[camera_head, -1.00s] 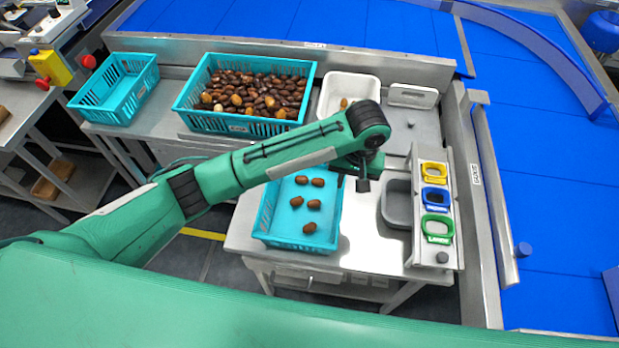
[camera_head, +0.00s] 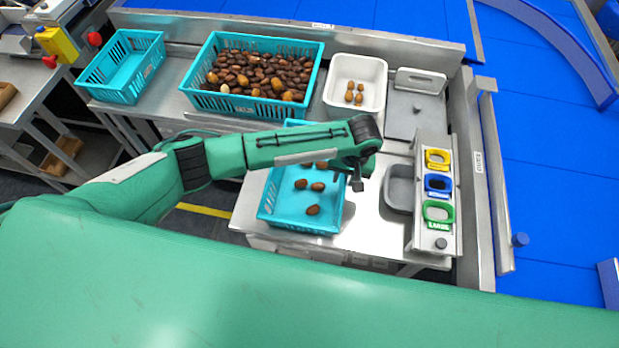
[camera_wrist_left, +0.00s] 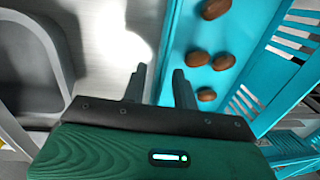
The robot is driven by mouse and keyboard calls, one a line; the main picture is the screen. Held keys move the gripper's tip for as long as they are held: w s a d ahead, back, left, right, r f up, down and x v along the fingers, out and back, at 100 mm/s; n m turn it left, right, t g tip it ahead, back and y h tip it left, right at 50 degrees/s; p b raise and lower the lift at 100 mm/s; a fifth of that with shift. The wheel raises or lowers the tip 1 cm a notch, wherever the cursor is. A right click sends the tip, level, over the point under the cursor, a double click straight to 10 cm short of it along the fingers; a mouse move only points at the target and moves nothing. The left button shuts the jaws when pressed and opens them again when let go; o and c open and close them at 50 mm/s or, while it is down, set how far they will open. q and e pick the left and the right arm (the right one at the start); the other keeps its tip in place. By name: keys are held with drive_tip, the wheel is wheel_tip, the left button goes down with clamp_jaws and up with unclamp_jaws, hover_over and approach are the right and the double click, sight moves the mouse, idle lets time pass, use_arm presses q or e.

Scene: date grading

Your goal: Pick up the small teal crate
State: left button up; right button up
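A shallow teal crate (camera_head: 273,208) with several brown dates stands on the steel table, partly hidden by my left arm. Another teal crate (camera_head: 107,92), empty, stands at the far left. My left gripper (camera_head: 348,183) is at the right rim of the crate with the few dates, pointing down. In the left wrist view my gripper (camera_wrist_left: 158,88) has its two fingers apart, one on each side of the line of the near crate's rim (camera_wrist_left: 174,45). I cannot tell whether the fingers reach down around the wall. My right gripper is not in view.
A larger teal crate (camera_head: 201,101) full of dates and a white tub (camera_head: 375,70) with several dates stand behind. A grey tray (camera_head: 397,203) and a panel with yellow, blue and green rings (camera_head: 437,211) are to the right. Blue conveyors lie beyond.

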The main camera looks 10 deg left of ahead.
use_arm(q)
drive_tip(key=shift+s+a+f, duration=0.1)
drive_tip(key=shift+f, duration=1.3)
clamp_jaws()
